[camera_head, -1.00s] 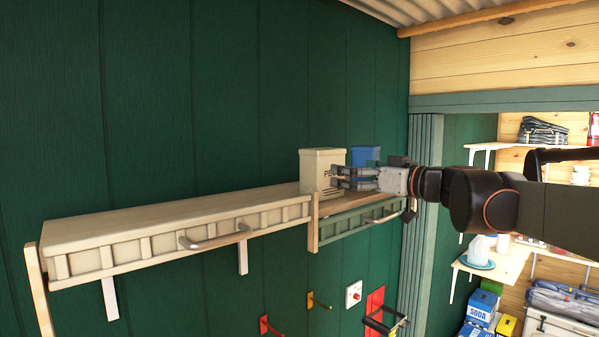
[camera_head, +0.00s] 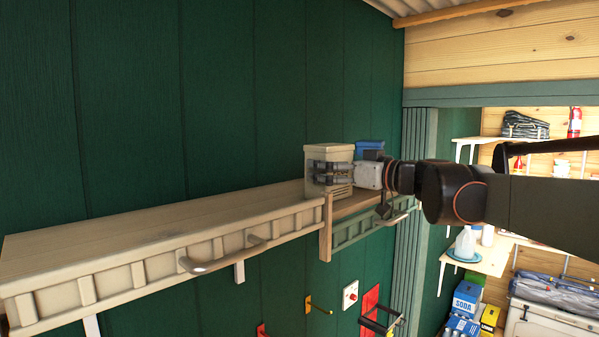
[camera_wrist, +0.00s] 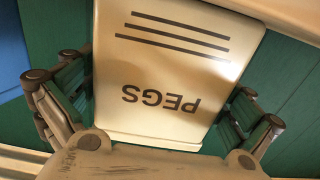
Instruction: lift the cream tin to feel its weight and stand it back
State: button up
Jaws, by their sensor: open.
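The cream tin (camera_head: 326,153) stands upright on the shelf, near the right end of its long cream section. In the wrist view the tin (camera_wrist: 170,70) fills the middle, with "PEGS" and dark stripes on its face, upside down in the picture. My gripper (camera_head: 318,172) is at the tin from the right in the head view and covers part of its lower front. In the wrist view the open fingers of my gripper (camera_wrist: 158,112) lie on either side of the tin. I cannot tell whether they touch it.
A blue box (camera_head: 370,146) stands just behind my gripper on the right. The long cream shelf (camera_head: 150,235) is bare to the left. A green-fronted shelf section (camera_head: 350,230) adjoins on the right. Hooks and a switch (camera_head: 350,295) are on the wall below.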

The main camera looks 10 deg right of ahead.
jog(key=shift+s+d+r, duration=0.1)
jog(key=shift+s+d, duration=0.1)
jog(key=shift+c, duration=1.3)
jog(key=shift+w+a, duration=0.25)
jog(key=shift+w, duration=0.1)
jog(key=c, duration=0.9)
jog(key=shift+s, duration=0.1)
notch_tip(320, 180, up, 20)
jog(key=b, duration=0.2)
